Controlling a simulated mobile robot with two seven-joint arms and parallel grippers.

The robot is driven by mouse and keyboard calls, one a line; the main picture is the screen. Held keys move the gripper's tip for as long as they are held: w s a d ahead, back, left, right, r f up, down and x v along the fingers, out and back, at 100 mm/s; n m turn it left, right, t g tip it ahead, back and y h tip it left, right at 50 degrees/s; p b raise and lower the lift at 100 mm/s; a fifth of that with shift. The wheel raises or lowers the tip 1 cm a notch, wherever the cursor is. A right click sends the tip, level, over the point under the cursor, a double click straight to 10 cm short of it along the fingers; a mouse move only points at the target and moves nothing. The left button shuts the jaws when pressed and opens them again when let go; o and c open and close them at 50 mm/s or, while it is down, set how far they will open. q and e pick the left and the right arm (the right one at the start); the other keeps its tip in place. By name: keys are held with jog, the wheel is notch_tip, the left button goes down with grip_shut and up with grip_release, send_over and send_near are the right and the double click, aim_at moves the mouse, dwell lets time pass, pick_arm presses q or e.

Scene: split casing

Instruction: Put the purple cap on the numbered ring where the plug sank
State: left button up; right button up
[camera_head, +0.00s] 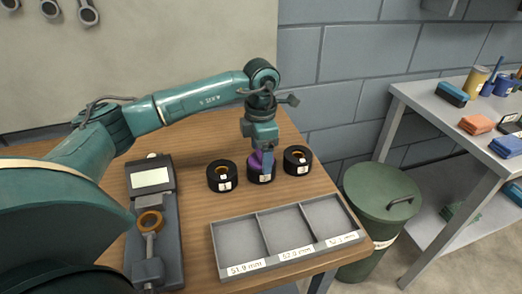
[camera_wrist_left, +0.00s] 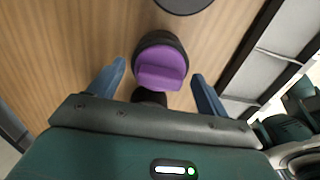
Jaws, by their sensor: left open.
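Three black numbered rings stand in a row on the wooden table: a left one (camera_head: 222,177), a middle one (camera_head: 260,177) and a right one (camera_head: 298,161). My right gripper is not in view.
A grey three-compartment tray (camera_head: 222,236) with millimetre labels lies in front of the rings. A dark gauge device (camera_head: 138,215) holding an orange-brown ring (camera_head: 150,222) stands at left. A green bin (camera_head: 375,195) and a grey shelf (camera_head: 405,95) are at right.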

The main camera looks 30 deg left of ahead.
aim_at(261, 150)
pick_arm(q)
jog(key=shift+r, duration=0.3)
notch_tip(261, 150, up, 12)
jog(key=shift+f+b, duration=0.15)
jog(key=shift+b, duration=0.15)
dwell(0.4)
